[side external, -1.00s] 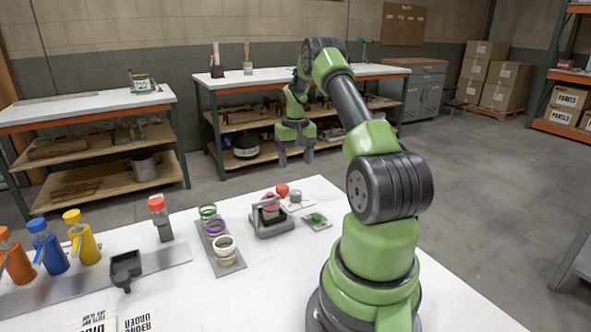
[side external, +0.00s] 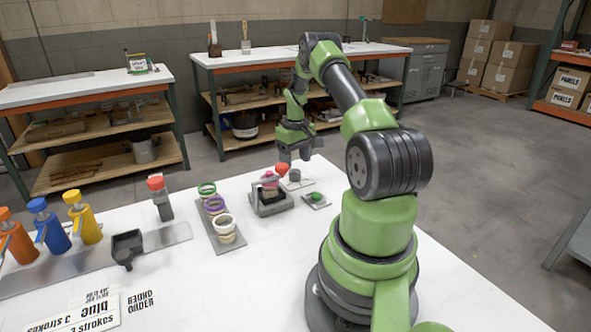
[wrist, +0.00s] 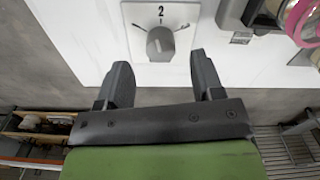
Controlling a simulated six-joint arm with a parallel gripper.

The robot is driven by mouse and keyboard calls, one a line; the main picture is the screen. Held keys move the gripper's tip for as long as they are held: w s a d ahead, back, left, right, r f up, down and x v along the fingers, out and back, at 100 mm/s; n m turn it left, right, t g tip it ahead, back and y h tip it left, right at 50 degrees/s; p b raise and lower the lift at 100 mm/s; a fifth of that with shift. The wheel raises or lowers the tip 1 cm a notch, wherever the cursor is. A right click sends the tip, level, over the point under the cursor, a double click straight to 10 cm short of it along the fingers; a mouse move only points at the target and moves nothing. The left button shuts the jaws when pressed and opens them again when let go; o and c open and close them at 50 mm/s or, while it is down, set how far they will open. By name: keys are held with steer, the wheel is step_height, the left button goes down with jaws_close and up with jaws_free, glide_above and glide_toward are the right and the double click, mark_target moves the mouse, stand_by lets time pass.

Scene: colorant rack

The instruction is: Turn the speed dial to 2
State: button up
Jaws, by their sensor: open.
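The speed dial (wrist: 160,44) is a grey round knob on a white plate (wrist: 180,12). A "2" is printed above the knob in the wrist view, with short tick marks to either side. I cannot tell clearly where its pointer aims. In the side view the dial (side external: 294,175) sits near the table's far edge. My gripper (wrist: 158,66) is open and empty, its two fingers either side of the dial in the picture but apart from it. In the side view my gripper (side external: 294,157) is just above and behind the dial.
A grey machine (side external: 271,207) with a red-knobbed lever (side external: 282,168) and a pink-topped jar stands left of the dial. A green button (side external: 315,196) on a plate lies nearby. A rack with coloured rings (side external: 214,204) and several colorant bottles (side external: 52,244) are further left.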

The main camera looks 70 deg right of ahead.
mark_target(295, 172)
steer(key=shift+f, duration=1.9)
steer(key=c, duration=0.9)
steer(key=shift+m, duration=1.5)
steer(key=o, duration=0.9)
step_height(295, 172, up, 10)
